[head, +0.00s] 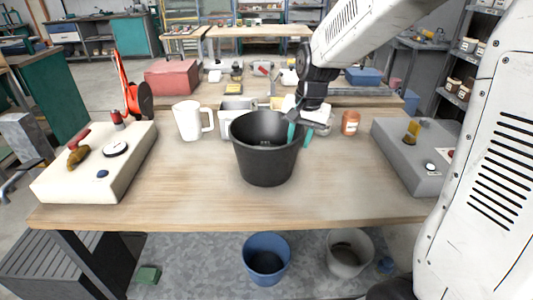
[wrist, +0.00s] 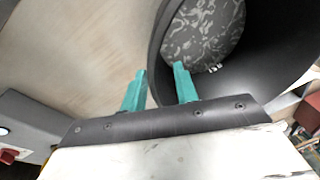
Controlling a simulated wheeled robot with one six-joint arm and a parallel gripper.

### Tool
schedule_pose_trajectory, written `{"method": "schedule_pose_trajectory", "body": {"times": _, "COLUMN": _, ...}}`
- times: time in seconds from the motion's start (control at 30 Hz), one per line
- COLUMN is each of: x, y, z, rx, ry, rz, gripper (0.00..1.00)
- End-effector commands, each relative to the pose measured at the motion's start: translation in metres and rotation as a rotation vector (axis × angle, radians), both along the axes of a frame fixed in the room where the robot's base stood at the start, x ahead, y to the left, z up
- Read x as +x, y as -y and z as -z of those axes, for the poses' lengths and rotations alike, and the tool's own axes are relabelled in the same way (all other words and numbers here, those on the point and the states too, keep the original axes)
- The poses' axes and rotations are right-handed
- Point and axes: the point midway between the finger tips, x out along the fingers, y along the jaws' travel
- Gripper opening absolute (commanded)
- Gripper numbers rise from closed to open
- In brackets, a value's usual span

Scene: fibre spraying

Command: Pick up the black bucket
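The black bucket (head: 266,165) stands upright near the middle of the wooden table in the head view. My gripper (head: 299,134) is at its right rim, with one teal finger inside the bucket and one outside. In the wrist view the fingers of my gripper (wrist: 158,87) are apart, with the bucket wall passing between them. The bucket (wrist: 270,60) fills the upper right there, and its mottled grey inner bottom shows. I see a gap beside the wall, so the gripper looks open rather than clamped.
A white mug (head: 188,121) and a metal container (head: 234,107) stand behind the bucket at left. An orange-brown jar (head: 350,123) is to the right. A cream box (head: 95,165) and grey box (head: 415,155) flank the table. The front middle of the table (head: 200,190) is clear.

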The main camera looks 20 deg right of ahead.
Motion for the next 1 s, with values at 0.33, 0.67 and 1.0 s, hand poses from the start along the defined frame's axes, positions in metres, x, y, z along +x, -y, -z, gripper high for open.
{"method": "schedule_pose_trajectory", "body": {"times": 0.33, "x": 0.008, "y": -0.001, "z": 0.037, "rx": 0.0, "ry": -0.001, "rz": -0.001, "gripper": 0.3}}
{"method": "schedule_pose_trajectory", "body": {"times": 0.67, "x": 0.008, "y": -0.001, "z": 0.037, "rx": 0.0, "ry": -0.001, "rz": -0.001, "gripper": 0.0}}
{"method": "schedule_pose_trajectory", "body": {"times": 1.0, "x": 0.008, "y": -0.001, "z": 0.037, "rx": 0.001, "ry": 0.001, "rz": -0.001, "gripper": 0.0}}
